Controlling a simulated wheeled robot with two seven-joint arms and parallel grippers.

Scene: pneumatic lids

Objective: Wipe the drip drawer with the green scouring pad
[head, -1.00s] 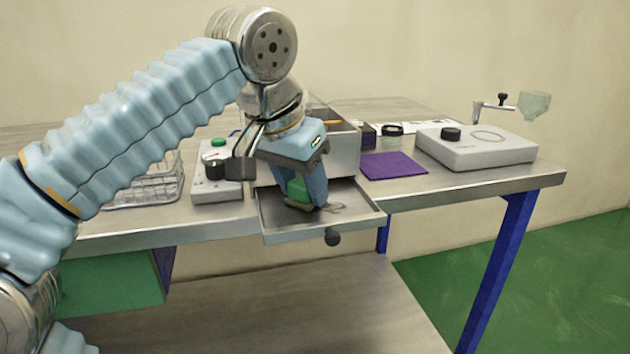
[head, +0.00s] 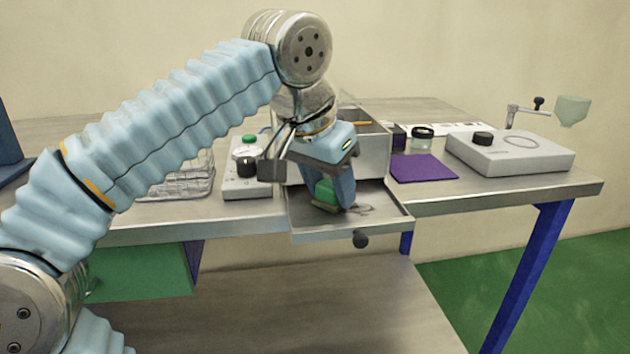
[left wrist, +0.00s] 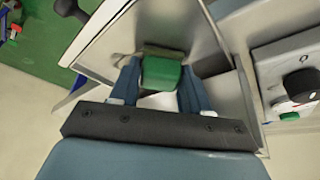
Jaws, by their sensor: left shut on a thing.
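The drip drawer (head: 302,223) is a shallow metal tray, pulled out from a grey metal box, with a dark round knob at its front. My left gripper (head: 332,200) points down into it and is shut on the green scouring pad (head: 325,192). The pad is at the drawer floor; whether it presses on the floor is hard to tell. A dark smudge (head: 362,210) shows on the floor right of the pad. In the left wrist view the pad (left wrist: 161,73) sits between both fingers, above the drawer (left wrist: 110,42). My right gripper is out of view.
A control box with a green button (head: 247,180) and a wire rack (head: 178,185) stand left of the drawer. Right are a purple mat (head: 424,168), a small jar (head: 422,142) and a grey device (head: 510,155) with a clear cup on an arm.

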